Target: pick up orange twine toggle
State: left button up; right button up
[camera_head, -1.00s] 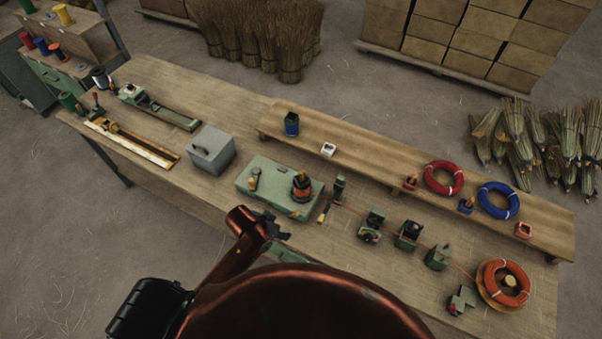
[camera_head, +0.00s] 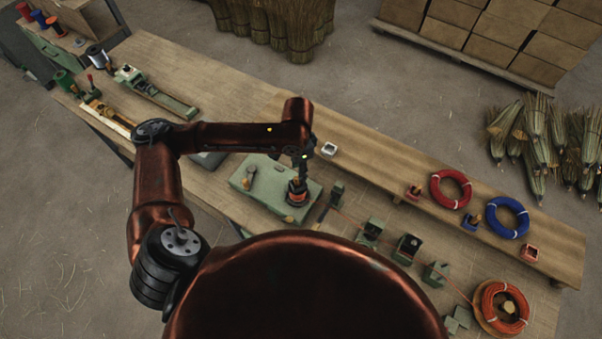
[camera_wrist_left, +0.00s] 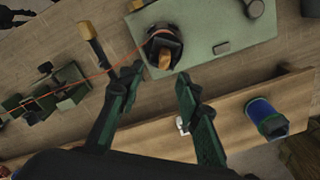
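Orange twine (camera_head: 384,229) runs left across the bench from an orange coil (camera_head: 504,308) past green guides to a dark round holder with an orange band (camera_head: 297,197) on a green base. A small tan-orange piece, seemingly the toggle (camera_wrist_left: 165,58), stands in this holder; the twine reaches it in the wrist view. My left gripper (camera_head: 304,168) is above the holder in the head view. In the wrist view its two fingers (camera_wrist_left: 157,79) are spread and empty, with the toggle beyond the tips. Contact cannot be judged. My right gripper is not in view.
A raised shelf (camera_head: 380,176) holds a white block (camera_head: 329,149), red coil (camera_head: 451,189) and blue coil (camera_head: 507,218). My arm mostly hides a grey box.

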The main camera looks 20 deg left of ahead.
aim_at(297, 177)
pick_arm(q)
jog(key=shift+w+a+f, duration=0.1)
jog(key=shift+a+f, duration=0.05)
jog(key=shift+f, duration=0.4)
jog(key=shift+a+f, duration=0.1)
jog(key=shift+f, duration=0.8)
notch_tip(297, 177, down, 4)
jog(key=shift+a+r+p, duration=0.15)
jog(key=shift+r+p, duration=0.05)
jog(key=shift+p, duration=0.15)
jog(key=shift+f, duration=0.55)
jog(key=shift+c, duration=1.4)
grip_shut()
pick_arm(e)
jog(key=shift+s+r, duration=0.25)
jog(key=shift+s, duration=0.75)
